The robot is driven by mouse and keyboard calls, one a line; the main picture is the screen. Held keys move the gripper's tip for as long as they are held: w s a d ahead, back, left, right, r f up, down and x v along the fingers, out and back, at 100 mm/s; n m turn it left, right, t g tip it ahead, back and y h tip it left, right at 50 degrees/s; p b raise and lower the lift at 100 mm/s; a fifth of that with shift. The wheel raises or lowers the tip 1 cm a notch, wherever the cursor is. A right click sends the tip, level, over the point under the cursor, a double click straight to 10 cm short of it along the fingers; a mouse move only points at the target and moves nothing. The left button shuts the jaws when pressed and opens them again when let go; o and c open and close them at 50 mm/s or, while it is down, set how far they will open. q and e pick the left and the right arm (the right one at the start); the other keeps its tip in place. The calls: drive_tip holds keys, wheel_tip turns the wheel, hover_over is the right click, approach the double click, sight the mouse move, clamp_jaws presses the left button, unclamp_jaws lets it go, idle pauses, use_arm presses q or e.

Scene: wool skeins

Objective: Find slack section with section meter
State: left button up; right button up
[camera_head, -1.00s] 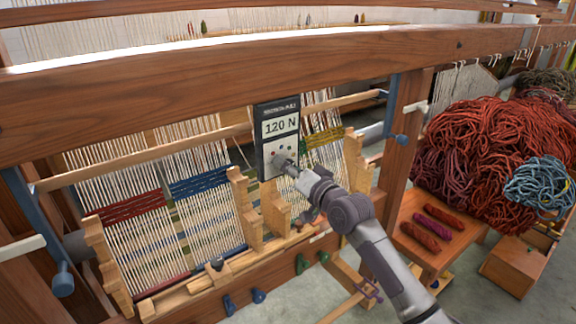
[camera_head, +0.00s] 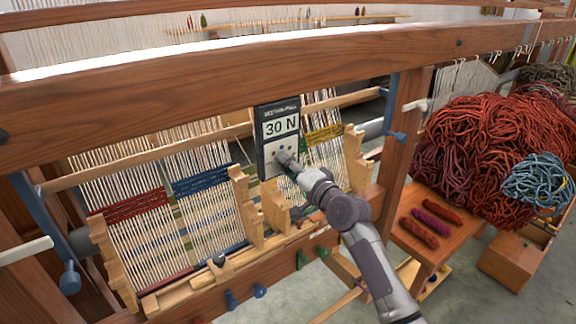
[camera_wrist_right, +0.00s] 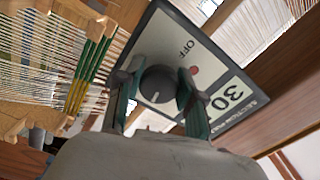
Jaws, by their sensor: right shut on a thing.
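The section meter (camera_head: 278,138) is a dark box with a white face, in front of the loom's warp. Its display reads "30 N". My right gripper (camera_head: 290,163) reaches it from the lower right and is shut on the meter's knob. In the right wrist view the two fingers (camera_wrist_right: 158,100) stand on either side of the round dark knob (camera_wrist_right: 157,84), near the word "OFF" and a red dot. The warp sections show a red band (camera_head: 130,201), a blue band (camera_head: 202,181) and a yellow band (camera_head: 325,134). The meter hides part of the warp. My left gripper is not in view.
A thick wooden beam (camera_head: 200,82) crosses above the meter. Notched wooden posts (camera_head: 247,205) stand close to my right gripper. At the right are a large red yarn pile (camera_head: 490,140) and a small table (camera_head: 415,245) with several small skeins.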

idle(0.3)
drive_tip(key=o, duration=1.1)
drive_tip(key=shift+o, duration=0.2)
drive_tip(key=v, duration=1.2)
drive_tip(key=shift+f, duration=0.1)
